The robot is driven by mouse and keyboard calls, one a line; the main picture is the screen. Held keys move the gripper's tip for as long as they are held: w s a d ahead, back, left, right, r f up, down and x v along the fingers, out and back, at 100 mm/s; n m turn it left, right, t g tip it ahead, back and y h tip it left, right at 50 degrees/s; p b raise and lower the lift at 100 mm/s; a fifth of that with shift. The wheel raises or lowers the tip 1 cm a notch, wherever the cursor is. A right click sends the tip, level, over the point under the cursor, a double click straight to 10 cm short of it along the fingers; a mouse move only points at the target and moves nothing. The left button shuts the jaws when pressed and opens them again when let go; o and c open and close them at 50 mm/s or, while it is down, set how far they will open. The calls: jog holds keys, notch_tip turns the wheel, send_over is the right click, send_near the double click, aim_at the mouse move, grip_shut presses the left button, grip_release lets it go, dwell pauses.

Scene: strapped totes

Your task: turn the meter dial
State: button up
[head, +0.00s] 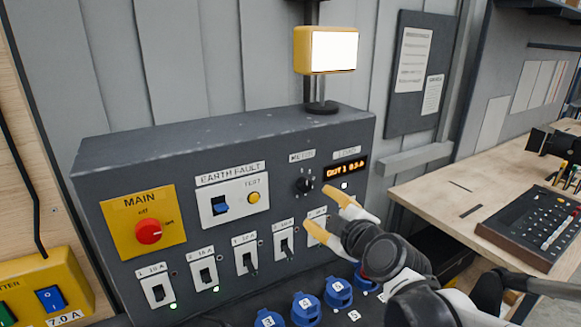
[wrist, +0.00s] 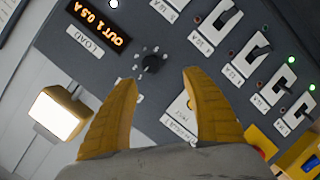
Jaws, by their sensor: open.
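The meter dial (head: 304,186) is a small black knob on the grey panel (head: 135,147), under the METER label and left of the orange load display (head: 346,169). In the wrist view the dial (wrist: 152,62) sits ahead of and between my fingertips, with the panel upside down. My gripper (head: 324,211) is open and empty, with yellow fingers, in front of the panel and to the lower right of the dial. In the wrist view my gripper (wrist: 160,77) has a finger on either side. The fingers look apart from the dial.
A red MAIN switch (head: 148,231) and an earth fault switch (head: 219,205) are left of the dial. Several breaker switches (head: 246,260) and blue sockets (head: 305,308) lie below. A lit lamp (head: 333,51) stands on top. A workbench (head: 445,196) is at right.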

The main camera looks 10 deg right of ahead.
aim_at(307, 187)
jog(key=shift+n+t, duration=0.4)
jog(key=b+x, duration=0.1)
jog(key=x, duration=0.2)
jog(key=d+b+x, duration=0.1)
jog(key=x, duration=0.3)
jog(key=r+x, duration=0.1)
jog(key=x, duration=0.3)
jog(key=shift+w+b, duration=0.4)
jog(key=shift+w, duration=0.05)
jog(key=shift+c, duration=0.2)
jog(key=c, duration=1.2)
